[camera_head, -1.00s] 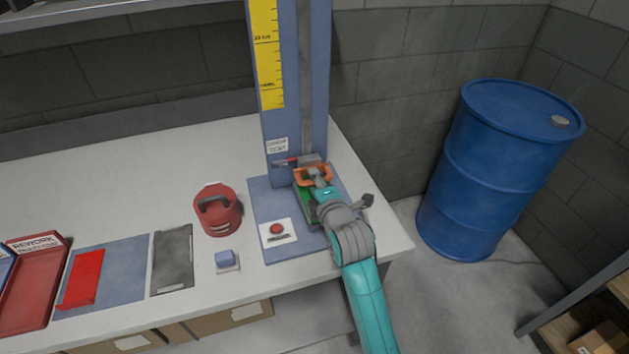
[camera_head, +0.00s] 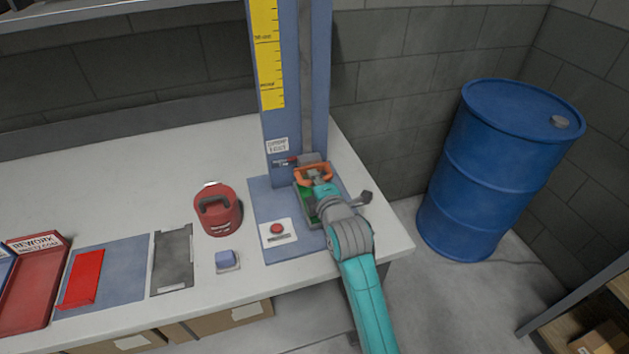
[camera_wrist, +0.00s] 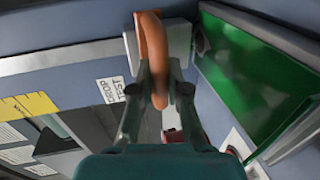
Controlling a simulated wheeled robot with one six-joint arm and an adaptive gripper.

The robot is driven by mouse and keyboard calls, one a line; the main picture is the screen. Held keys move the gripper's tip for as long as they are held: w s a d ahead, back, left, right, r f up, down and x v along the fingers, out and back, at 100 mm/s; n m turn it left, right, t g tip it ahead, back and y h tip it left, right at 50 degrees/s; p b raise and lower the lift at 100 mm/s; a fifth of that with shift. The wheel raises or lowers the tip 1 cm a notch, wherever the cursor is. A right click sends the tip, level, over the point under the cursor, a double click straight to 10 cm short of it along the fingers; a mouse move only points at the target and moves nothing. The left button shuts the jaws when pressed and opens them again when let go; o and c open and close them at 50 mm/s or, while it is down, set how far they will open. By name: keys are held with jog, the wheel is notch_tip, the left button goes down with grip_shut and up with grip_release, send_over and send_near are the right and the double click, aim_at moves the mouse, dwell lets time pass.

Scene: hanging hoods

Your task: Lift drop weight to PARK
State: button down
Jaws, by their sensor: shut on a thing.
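The drop weight's orange handle (camera_head: 313,172) shows at the foot of the blue drop-test column. In the wrist view the orange handle (camera_wrist: 152,52) curves between the fingers, with a grey block (camera_wrist: 172,42) behind it. My gripper (camera_head: 316,178) is shut on the handle; its fingers (camera_wrist: 157,85) lie on either side of it. The column (camera_head: 283,125) carries a yellow scale (camera_head: 267,55) and a "DROP TEST" label (camera_head: 277,145). A PARK mark cannot be read for certain. My gripper and arm hide part of the weight.
A green-floored tray (camera_head: 309,208) lies under my arm. A red button (camera_head: 277,229) sits on the blue base. A blue drum (camera_head: 497,170) stands on the floor at right. The bench between the trays and wall is mostly clear.

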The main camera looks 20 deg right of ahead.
notch_tip(320, 180, up, 21)
dwell(0.4)
jog(key=c, duration=1.1)
grip_release()
jog(key=shift+c, duration=0.2)
jog(key=shift+s+f, duration=0.1)
jog(key=shift+s, duration=0.05)
jog(key=v, duration=1.1)
jog(key=shift+s, duration=0.4)
